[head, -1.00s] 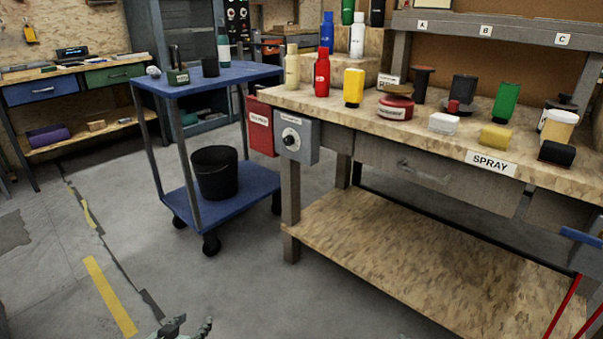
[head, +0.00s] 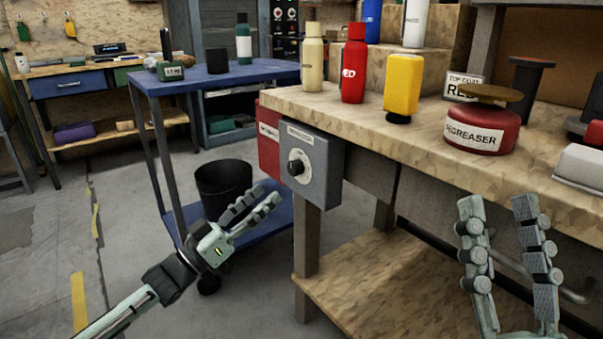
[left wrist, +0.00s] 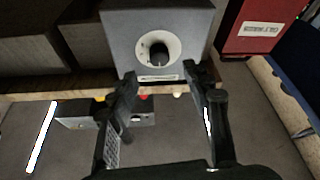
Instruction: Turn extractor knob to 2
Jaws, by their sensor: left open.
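The extractor control is a grey box (head: 317,176) on the left end of the workbench. A black knob (head: 297,168) sits on a pale round dial on its front, with a label above it too small to read. The left wrist view shows the knob (left wrist: 158,52) on its dial close up, but I cannot read any numbers. My left gripper (head: 271,193) is open and empty, left of and slightly below the knob, apart from it. In the left wrist view its fingertips (left wrist: 160,73) stand apart, just below the knob. My right gripper (head: 498,205) is open and empty before the bench.
A red box (head: 269,140) hangs beside the grey box. A blue cart (head: 235,76) with a black bucket (head: 222,178) stands behind my left gripper. Bottles and a red degreaser tin (head: 482,128) crowd the workbench top (head: 350,120). Floor is clear at the left.

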